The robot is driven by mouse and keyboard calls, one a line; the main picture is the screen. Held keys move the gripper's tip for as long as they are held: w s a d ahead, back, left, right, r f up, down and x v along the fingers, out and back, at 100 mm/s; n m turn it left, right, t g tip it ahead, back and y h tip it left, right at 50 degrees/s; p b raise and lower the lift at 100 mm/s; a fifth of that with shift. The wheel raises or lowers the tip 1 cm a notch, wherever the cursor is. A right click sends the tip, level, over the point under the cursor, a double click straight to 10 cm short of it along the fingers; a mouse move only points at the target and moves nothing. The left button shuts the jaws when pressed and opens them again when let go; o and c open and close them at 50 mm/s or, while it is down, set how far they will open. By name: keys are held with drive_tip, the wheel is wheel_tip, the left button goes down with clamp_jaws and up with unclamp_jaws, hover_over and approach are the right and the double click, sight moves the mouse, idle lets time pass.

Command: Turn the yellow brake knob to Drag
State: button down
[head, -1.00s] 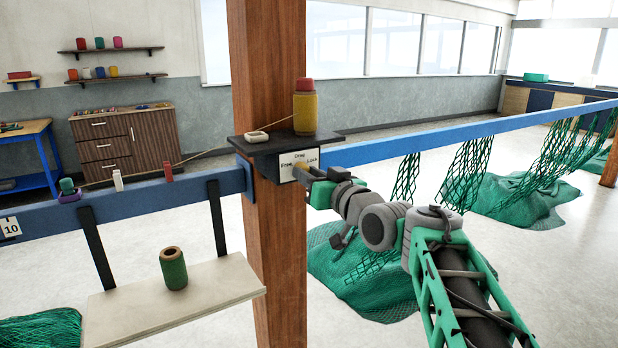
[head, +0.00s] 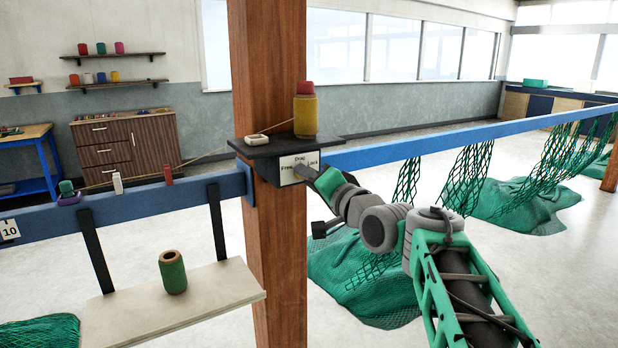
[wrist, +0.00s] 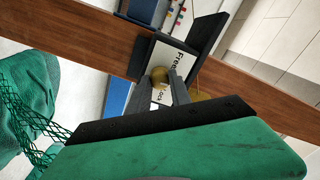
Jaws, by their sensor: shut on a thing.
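The yellow brake knob (wrist: 159,74) sits on a white label plate (head: 299,161) marked Free, Drag and Lock, fixed under a dark shelf on the wooden post. In the wrist view Free and Lock can be read on the plate (wrist: 164,58), and the Drag word is hidden or out of sight. My gripper (head: 304,171) reaches the plate from the lower right and covers the knob in the head view. In the wrist view my gripper (wrist: 168,84) is shut on the knob between its dark fingers. Which mark the knob points at cannot be told.
A yellow spool with a red top (head: 306,112) and a small white dish (head: 257,140) stand on the dark shelf (head: 280,146) above the knob. A blue rail (head: 430,142) runs past the post (head: 280,260). Green netting (head: 370,280) lies below my arm.

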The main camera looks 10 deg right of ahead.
drive_tip(key=shift+m, duration=0.5)
drive_tip(key=c, duration=1.2)
unclamp_jaws()
drive_tip(key=shift+o, duration=0.2)
drive_tip(key=shift+s, duration=0.1)
drive_tip(key=b+v, duration=0.1)
drive_tip(key=v, duration=0.6)
drive_tip(key=shift+s, duration=0.3)
drive_tip(key=shift+d, duration=0.1)
